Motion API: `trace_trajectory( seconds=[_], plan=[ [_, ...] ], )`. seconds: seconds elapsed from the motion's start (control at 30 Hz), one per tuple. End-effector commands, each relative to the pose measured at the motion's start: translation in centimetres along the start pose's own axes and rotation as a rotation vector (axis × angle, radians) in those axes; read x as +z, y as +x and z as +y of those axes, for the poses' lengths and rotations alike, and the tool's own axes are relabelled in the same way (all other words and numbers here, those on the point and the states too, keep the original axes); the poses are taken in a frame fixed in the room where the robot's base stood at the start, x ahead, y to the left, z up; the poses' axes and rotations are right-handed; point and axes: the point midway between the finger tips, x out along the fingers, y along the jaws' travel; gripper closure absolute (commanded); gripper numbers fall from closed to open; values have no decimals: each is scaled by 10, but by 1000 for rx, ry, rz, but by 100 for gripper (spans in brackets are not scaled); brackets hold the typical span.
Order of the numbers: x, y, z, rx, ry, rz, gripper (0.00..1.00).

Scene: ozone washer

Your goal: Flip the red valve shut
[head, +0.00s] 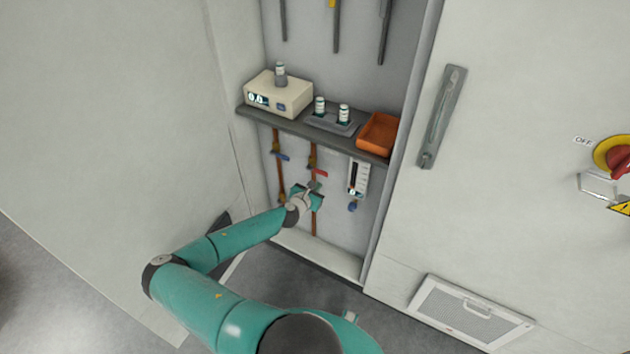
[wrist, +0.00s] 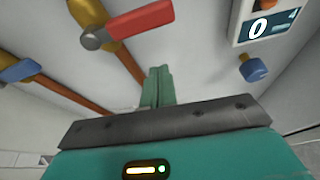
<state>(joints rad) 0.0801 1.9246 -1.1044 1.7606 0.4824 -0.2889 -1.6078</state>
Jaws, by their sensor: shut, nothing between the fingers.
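The red valve handle (head: 318,172) sits on a vertical copper pipe under the shelf in the wall recess. It sticks out to the right, crosswise to the pipe. In the wrist view the red handle (wrist: 142,22) runs from a grey hub at its left end, beside a brass body (wrist: 88,10). My gripper (head: 312,186) is just below the handle in the head view. In the wrist view my gripper's fingers (wrist: 160,73) are shut together and empty. Their tips appear below the handle's right part, with a visible gap; I cannot tell the depth between them.
A blue valve handle (head: 281,156) is on the pipe to the left. A flow meter (head: 357,177) with a blue knob (head: 352,207) hangs to the right. The shelf (head: 300,128) above holds a white instrument, small bottles and an orange tray (head: 377,134).

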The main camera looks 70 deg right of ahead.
Motion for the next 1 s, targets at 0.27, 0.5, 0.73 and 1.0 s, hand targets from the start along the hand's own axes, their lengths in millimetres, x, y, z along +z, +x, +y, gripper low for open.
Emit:
trace_trajectory(
  seconds=[0.27, 0.5, 0.73, 1.0],
  plan=[
    [2, -55, 3, 5, 1, -1, 100],
    [2, -90, 2, 4, 2, -1, 100],
    [2, -98, 2, 3, 3, -1, 100],
    [2, -96, 3, 3, 3, -1, 100]
  ],
)
